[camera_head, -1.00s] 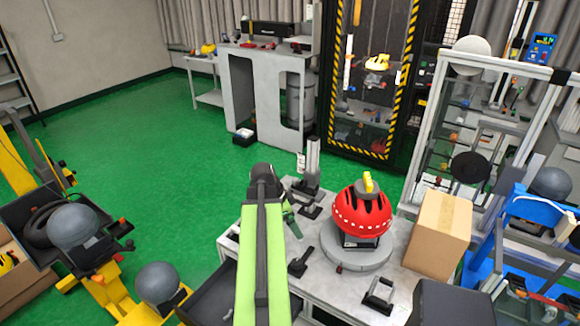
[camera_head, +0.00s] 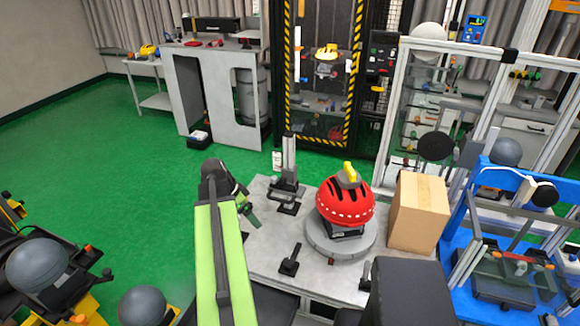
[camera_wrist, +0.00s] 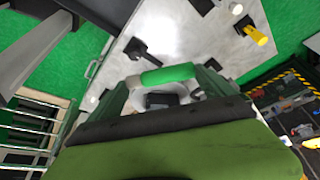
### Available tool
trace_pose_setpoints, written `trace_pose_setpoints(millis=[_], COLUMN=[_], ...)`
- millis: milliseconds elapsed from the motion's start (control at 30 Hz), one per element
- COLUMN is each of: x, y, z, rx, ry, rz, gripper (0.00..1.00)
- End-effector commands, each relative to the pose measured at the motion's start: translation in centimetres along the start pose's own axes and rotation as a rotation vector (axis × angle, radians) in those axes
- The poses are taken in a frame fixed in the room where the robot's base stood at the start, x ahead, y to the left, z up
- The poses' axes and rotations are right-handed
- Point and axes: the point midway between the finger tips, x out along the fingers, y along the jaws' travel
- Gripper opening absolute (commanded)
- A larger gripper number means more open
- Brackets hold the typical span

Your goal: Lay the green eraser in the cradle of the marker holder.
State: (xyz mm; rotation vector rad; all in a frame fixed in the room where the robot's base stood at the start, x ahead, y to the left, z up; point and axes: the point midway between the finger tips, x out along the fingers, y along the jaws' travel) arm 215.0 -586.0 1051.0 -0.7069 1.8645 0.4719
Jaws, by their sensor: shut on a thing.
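My gripper (camera_head: 246,206) is over the back left part of the grey worktable in the head view. It is shut on the green eraser (camera_wrist: 168,75), which lies crosswise between my fingers in the wrist view, with a pale end at its left. A small black stand (camera_head: 290,263) on the table, to the right of my gripper, may be the marker holder. A dark stand also shows in the wrist view (camera_wrist: 140,48), apart from the eraser. Its cradle cannot be made out.
A red helmet (camera_head: 345,209) sits on a round grey plate (camera_head: 325,247). A cardboard box (camera_head: 419,212) stands to its right. An upright gauge (camera_head: 289,168) stands at the table's back edge, near my gripper. The table front (camera_head: 265,268) is mostly bare.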

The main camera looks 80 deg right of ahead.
Motion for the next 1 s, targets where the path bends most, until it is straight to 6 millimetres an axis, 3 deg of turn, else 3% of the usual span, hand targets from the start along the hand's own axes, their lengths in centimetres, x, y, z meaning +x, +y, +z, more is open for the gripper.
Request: trace_pose_setpoints(millis=[167,300,400,533,700,1000], x=[1.6,3.7,5.4,6.9,7.7,8.4], y=[-4.8,-8.6,-10.5,-11.7,-12.0,-11.9], z=[-6.1,-13.0,-18.0,-22.6,-24.8,-24.4], rx=[-0.156,-0.326,-0.438,-0.541,-0.598,-0.603], ry=[-0.002,-0.003,-0.001,0.000,0.001,0.001], rz=[-0.066,-0.135,-0.183,-0.225,-0.247,-0.249], gripper=[0.64,0.64,0.64,0.64,0.64,0.64])
